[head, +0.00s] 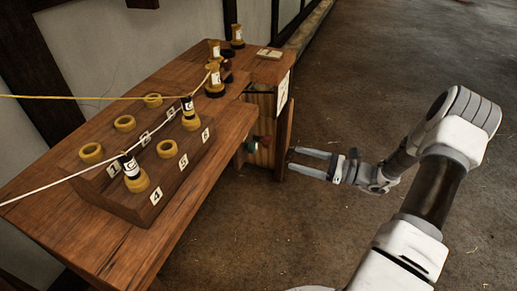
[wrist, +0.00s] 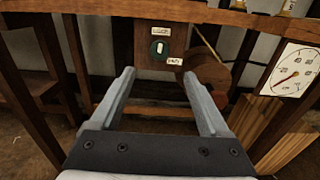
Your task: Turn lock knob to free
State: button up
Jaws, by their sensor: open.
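In the wrist view, the lock knob (wrist: 160,47) is a small dark green disc with a white upright bar, set on a brown wooden panel. One small white label (wrist: 161,31) sits above it and another (wrist: 175,61) at its lower right; their lettering is too small to read surely. My gripper (wrist: 159,76) is open and empty, its two grey fingers pointing toward the panel, with the knob between and beyond their tips. In the head view, my gripper (head: 294,159) is beside the bench's right end. The knob cannot be made out surely there.
A round brown wooden part (wrist: 208,68) lies beyond the right finger. A white dial (wrist: 292,70) with a red needle is at right. The wooden bench (head: 215,125) carries a numbered block (head: 150,205) with yellow rings and bobbins.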

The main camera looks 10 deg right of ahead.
aim_at(256, 147)
jog(key=b+x, duration=0.2)
jog(key=x, duration=1.1)
jog(key=shift+w+a, duration=0.25)
jog(key=shift+a, duration=0.05)
grip_shut()
